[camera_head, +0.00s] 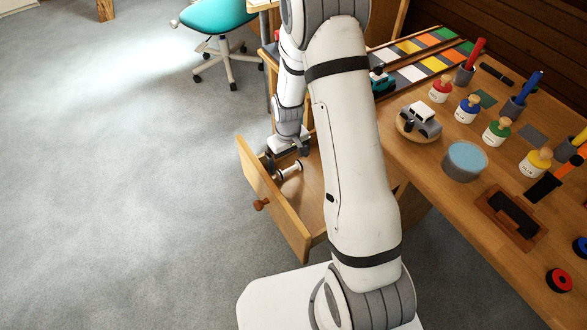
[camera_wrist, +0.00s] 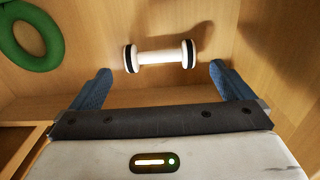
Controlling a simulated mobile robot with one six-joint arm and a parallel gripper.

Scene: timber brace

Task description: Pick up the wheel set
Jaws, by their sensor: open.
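The wheel set (camera_wrist: 160,57) is a white axle with a black-banded white wheel at each end. It lies on the wooden floor inside the open drawer (camera_head: 262,189). In the head view the wheel set (camera_head: 290,170) shows just beside my gripper. My gripper (camera_wrist: 162,85) is open, with its two blue fingers reaching down into the drawer. In the wrist view the wheel set lies ahead of the fingertips, roughly centred between them. No contact with it shows. In the head view my gripper (camera_head: 288,154) is partly hidden, and my arm covers part of the drawer.
A green ring (camera_wrist: 32,32) lies in the drawer's left corner in the wrist view, near a wooden divider. The workbench (camera_head: 420,165) holds paint bottles, a toy car (camera_head: 420,118) and a blue-topped tin (camera_head: 465,160). A teal chair (camera_head: 216,16) stands behind. Open carpet lies left.

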